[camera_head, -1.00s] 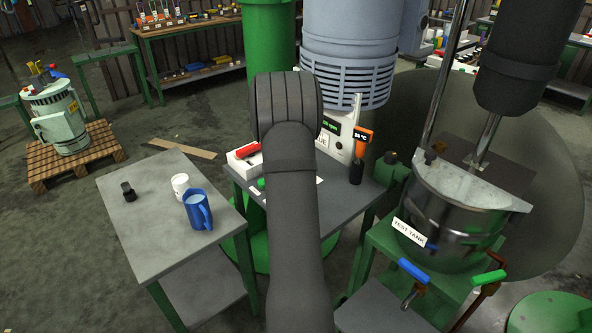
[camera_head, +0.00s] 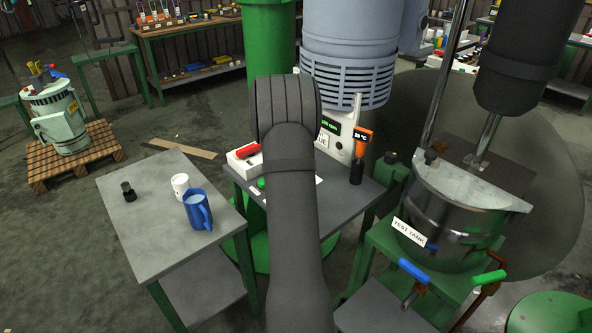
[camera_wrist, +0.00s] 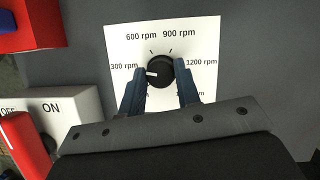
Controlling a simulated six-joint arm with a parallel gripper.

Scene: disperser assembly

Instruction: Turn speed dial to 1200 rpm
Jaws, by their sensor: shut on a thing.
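The speed dial (camera_wrist: 159,72) is a round black knob with a white pointer, seen in the wrist view. The pointer faces left, close to the 300 rpm mark. A white scale plate (camera_wrist: 205,40) around it carries rpm labels, with 1200 rpm on the right; the lowest labels are partly covered by my gripper. My gripper (camera_wrist: 160,75) is shut on the dial, with one blue finger on each side. In the head view, my arm hides the dial and gripper. A green-lit display (camera_head: 328,123) stands behind my arm; its small text seems to show an rpm reading.
An ON/OFF switch box (camera_wrist: 75,112) with a red lever sits left of the dial plate. In the head view, a grey side table (camera_head: 150,230) holds a blue jug (camera_head: 197,210) and a white cup (camera_head: 180,185). The test tank (camera_head: 455,225) stands right.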

